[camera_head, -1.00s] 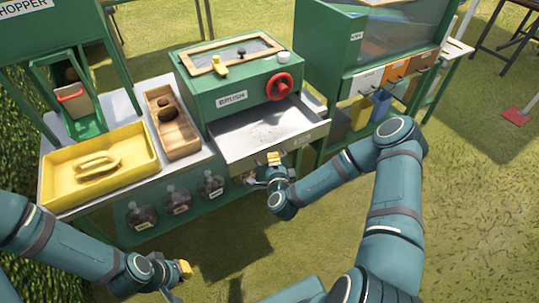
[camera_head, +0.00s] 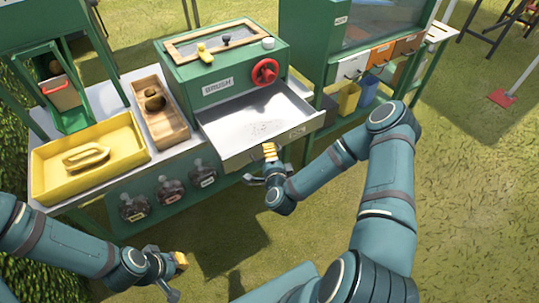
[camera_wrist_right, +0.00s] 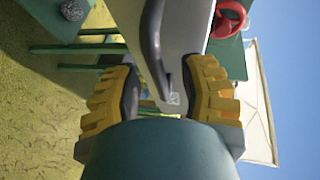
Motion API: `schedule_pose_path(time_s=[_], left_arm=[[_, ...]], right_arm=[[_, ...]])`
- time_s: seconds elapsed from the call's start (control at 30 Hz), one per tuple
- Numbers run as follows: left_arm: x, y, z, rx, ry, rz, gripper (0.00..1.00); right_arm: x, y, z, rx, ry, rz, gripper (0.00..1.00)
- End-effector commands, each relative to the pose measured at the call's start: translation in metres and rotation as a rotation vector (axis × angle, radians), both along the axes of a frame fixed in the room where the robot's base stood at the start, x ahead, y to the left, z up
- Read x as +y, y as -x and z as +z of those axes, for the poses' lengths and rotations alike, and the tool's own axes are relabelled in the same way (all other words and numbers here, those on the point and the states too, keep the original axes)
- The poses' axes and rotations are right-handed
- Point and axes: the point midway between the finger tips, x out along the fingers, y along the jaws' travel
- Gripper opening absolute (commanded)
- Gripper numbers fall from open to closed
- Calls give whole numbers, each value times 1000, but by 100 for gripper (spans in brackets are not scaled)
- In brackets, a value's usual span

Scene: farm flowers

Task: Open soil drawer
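A grey metal drawer (camera_head: 232,130) under the green BRUSH box (camera_head: 222,80) is pulled well out, with its inside visible and dark specks on its floor. A small label on its front is too small to read. My right gripper (camera_head: 262,166) is at the drawer's front. In the right wrist view its yellow-padded fingers (camera_wrist_right: 160,95) are apart, with the dark curved drawer handle (camera_wrist_right: 152,45) in the gap between them. Contact with the handle is unclear. My left gripper (camera_head: 170,272) is low at the lower left, away from the drawer, with its fingers apart and empty.
A yellow tray (camera_head: 50,178) and a wooden box (camera_head: 149,98) stand left of the drawer. Several dark jars (camera_head: 171,191) sit below. A red wheel (camera_head: 265,72) is on the box. A green cabinet (camera_head: 290,45) stands to the right. Grass in front is clear.

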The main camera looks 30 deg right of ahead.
Motion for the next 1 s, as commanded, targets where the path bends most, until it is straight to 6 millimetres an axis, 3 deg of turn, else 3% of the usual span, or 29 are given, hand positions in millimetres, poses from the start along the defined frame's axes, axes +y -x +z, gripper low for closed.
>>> schedule_pose_path(time_s=[0.33,0.7,1.0], left_arm=[[0,0,0,0,0,0,0],[0,0,0,0,0,0,0],[0,0,0,0,0,0,0]], right_arm=[[6,12,2,2,-3,5,41],[28,79,15,4,-3,3,41],[37,110,23,0,-1,2,41]])
